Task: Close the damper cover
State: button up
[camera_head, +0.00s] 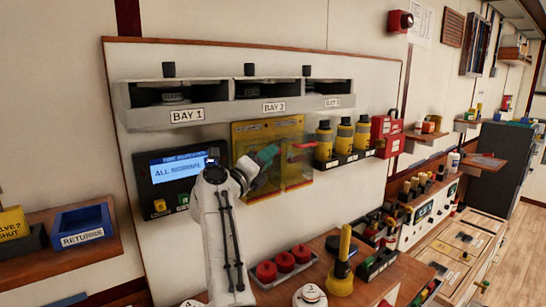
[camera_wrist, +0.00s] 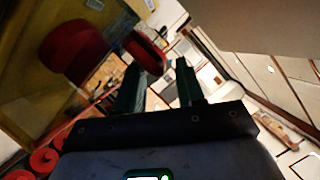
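A see-through yellow cover (camera_head: 295,173) is at a yellow panel (camera_head: 268,128) on the wall board, below the BAY 2 label. I take it to be the damper cover. How far it stands open is hard to tell. A red handle-like part (camera_head: 303,145) shows at its right side. My gripper (camera_head: 280,148) is in front of the panel, just left of this red part. In the wrist view my gripper (camera_wrist: 159,68) has its two dark green fingers apart, with a gap between them. A red part (camera_wrist: 147,53) shows just beyond the left fingertip; contact cannot be told.
Yellow bottles (camera_head: 344,137) stand on a shelf right of the panel, with a red box (camera_head: 386,135) beyond. A lit screen (camera_head: 178,168) is on the left. Below, a wooden bench (camera_head: 330,262) carries red knobs (camera_head: 283,262) and a tall yellow post (camera_head: 344,245).

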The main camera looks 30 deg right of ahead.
jog(key=b+v, duration=0.1)
jog(key=v, duration=0.6)
jog(key=shift+a+b, duration=0.35)
jog(key=shift+a, duration=0.1)
